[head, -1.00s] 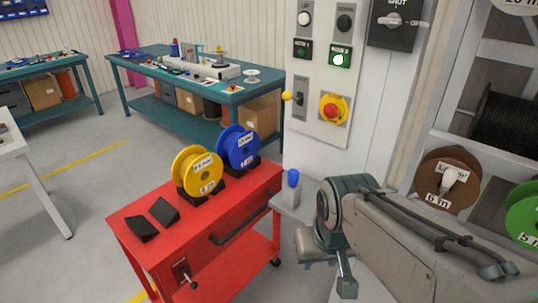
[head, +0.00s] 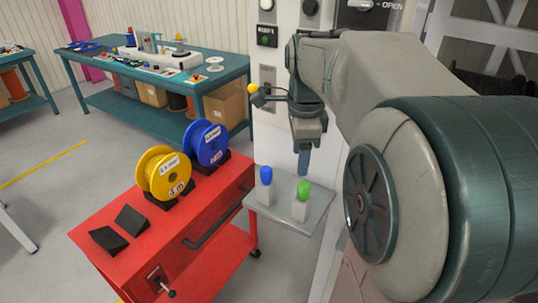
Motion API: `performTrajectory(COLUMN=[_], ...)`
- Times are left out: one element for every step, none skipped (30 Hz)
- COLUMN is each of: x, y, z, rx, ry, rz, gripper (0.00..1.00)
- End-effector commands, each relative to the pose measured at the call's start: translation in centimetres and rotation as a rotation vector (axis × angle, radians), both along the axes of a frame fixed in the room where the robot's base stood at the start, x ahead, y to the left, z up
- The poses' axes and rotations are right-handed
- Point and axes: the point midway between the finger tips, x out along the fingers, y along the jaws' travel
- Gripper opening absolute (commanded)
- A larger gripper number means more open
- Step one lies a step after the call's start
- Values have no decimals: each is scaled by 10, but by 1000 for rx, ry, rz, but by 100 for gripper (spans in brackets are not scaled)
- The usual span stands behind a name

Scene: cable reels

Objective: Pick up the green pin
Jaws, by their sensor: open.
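The green pin (head: 304,190) has a rounded green head on a pale grey block (head: 301,210) and stands upright on a small grey shelf (head: 262,205). My gripper (head: 303,165) is open and points down just above the green pin's head. A finger seen edge-on nearly reaches the head in the picture; I cannot tell the exact gap. Nothing shows between the fingers. A similar blue pin (head: 266,174) stands on its own block to the left of the green one.
A red cart (head: 100,215) stands left of the shelf with a yellow reel (head: 164,173), a blue reel (head: 207,142) and two black wedges (head: 131,219). A control panel with a yellow-knobbed lever (head: 253,88) is behind my gripper. My arm fills the right side.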

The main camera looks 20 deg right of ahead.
Motion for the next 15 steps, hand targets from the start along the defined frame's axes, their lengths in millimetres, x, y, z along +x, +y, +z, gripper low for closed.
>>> performTrajectory(x=[5,7,10,12,13,14,15,16,16,16,16,16,16,16,15], y=[-8,-12,-16,-18,-21,-23,-25,-26,-27,-27,-28,-28,-28,-27,-27], z=[4,6,8,9,11,12,13,12,11,9,5,-1,-6,-12,-21], rx=[6,9,13,15,17,19,20,20,22,21,22,23,23,23,23], ry=[9,14,20,24,28,30,32,35,38,39,40,42,42,42,42], rz=[-91,-144,-205,-245,-280,-318,-340,-358,-374,-383,-388,-391,-392,-391,-391], gripper=[56,56,56,56,56,56,56,56,56,56,56,56,56,56,56])
